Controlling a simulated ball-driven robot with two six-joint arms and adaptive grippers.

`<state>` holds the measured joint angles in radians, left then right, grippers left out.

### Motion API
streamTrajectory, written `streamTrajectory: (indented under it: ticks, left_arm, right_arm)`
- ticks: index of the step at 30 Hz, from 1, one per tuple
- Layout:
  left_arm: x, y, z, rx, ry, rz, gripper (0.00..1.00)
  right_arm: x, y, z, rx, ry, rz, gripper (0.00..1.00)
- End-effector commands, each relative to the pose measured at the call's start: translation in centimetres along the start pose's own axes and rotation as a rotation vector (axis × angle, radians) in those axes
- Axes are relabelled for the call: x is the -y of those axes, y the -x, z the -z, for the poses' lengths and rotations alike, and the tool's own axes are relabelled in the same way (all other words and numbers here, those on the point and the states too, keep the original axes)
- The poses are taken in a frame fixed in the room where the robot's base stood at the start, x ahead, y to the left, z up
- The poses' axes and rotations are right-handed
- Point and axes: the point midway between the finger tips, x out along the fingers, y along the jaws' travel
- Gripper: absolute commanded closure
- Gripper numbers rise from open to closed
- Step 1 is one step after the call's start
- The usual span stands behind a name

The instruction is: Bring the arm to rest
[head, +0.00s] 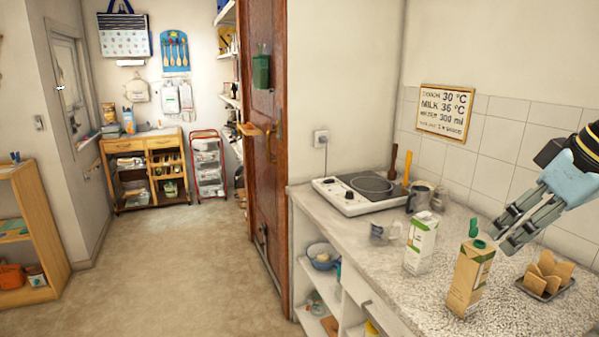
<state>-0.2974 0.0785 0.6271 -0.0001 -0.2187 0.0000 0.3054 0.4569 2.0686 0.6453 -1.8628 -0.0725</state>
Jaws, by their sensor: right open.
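My right gripper (506,234) comes in from the right edge of the head view. It is open and holds nothing. Its grey fingers point down and left above the speckled counter (388,264), near a brown carton (468,283) with a green cap and a dish of brown slices (546,275). I cannot tell whether the fingers touch the carton. My left gripper is not in view.
A white-and-green carton (420,244), a small grey cup (385,232) and a dark mug (420,197) stand on the counter. A hot plate (362,191) is behind them. A blue saucepan (322,257) sits on the shelf below. The floor at left (180,270) is clear.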

Motion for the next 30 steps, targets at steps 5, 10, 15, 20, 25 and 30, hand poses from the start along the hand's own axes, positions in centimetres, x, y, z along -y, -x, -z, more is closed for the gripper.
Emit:
streamTrajectory:
  ticks: [5, 10, 15, 20, 25, 30]
  left_arm:
    - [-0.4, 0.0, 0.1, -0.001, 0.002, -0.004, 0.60]
    - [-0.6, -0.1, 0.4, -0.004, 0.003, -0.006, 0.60]
    - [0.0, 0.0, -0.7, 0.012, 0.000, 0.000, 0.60]
    - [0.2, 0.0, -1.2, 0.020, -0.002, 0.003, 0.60]
    - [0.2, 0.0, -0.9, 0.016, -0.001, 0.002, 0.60]
    - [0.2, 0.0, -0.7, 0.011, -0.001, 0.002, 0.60]
  right_arm:
    - [1.3, -1.8, -2.3, 0.015, -0.020, -0.009, 0.58]
    - [3.2, -3.7, -5.3, 0.032, -0.047, -0.022, 0.58]
    - [5.5, -5.4, -9.7, 0.055, -0.087, -0.048, 0.58]
    - [7.8, -6.3, -14.3, 0.078, -0.134, -0.080, 0.58]
    - [10.0, -6.2, -19.2, 0.105, -0.187, -0.126, 0.58]
    - [11.5, -5.1, -23.4, 0.134, -0.235, -0.177, 0.58]
